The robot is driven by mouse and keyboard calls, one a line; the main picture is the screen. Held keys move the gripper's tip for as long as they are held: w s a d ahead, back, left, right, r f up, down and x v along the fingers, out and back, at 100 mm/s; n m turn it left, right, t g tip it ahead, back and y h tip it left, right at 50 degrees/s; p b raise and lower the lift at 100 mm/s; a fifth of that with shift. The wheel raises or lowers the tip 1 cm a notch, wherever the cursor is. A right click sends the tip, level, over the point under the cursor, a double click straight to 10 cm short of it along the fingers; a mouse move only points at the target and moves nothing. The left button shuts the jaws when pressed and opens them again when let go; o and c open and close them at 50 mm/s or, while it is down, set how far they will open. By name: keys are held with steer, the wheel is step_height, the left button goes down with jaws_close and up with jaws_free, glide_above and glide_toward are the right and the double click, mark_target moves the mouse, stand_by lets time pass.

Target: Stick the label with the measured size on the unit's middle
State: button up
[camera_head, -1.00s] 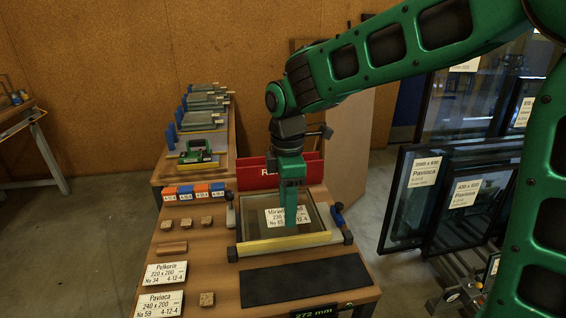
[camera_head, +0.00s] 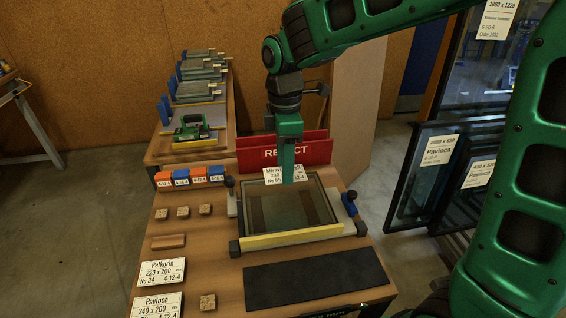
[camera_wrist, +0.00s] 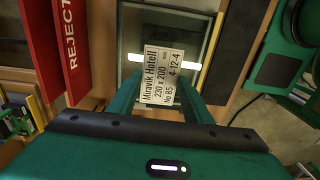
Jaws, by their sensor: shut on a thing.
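My gripper (camera_head: 289,181) points down and is shut on a white label (camera_head: 273,176). In the wrist view the label (camera_wrist: 160,75) reads "Miravik Hotell 230 x 200, No 85, 4-12-4" and sits at the fingertips (camera_wrist: 163,98). The glass unit (camera_head: 300,208) lies flat in a frame on the wooden bench, with a yellow strip (camera_head: 292,239) along its near edge. In the head view the label overlaps the unit's far edge; its height above the glass is hard to tell. The wrist view shows part of the unit (camera_wrist: 143,30) beyond the label.
Two more labels, Pelkorin (camera_head: 162,272) and Pavioca (camera_head: 156,305), lie at the bench's near left. A red REJECT board (camera_head: 312,153) stands behind the unit. Several small blocks (camera_head: 183,212) are at left. A dark mat (camera_head: 315,278) lies in front.

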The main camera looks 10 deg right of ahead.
mark_target(286, 200)
steer(key=shift+d+f, duration=0.1)
steer(key=shift+f, duration=3.7)
steer(key=shift+f, duration=0.55)
steer(key=o, duration=1.1)
steer(key=r, duration=1)
steer(key=shift+w+r, duration=0.2)
steer(key=shift+r, duration=0.2)
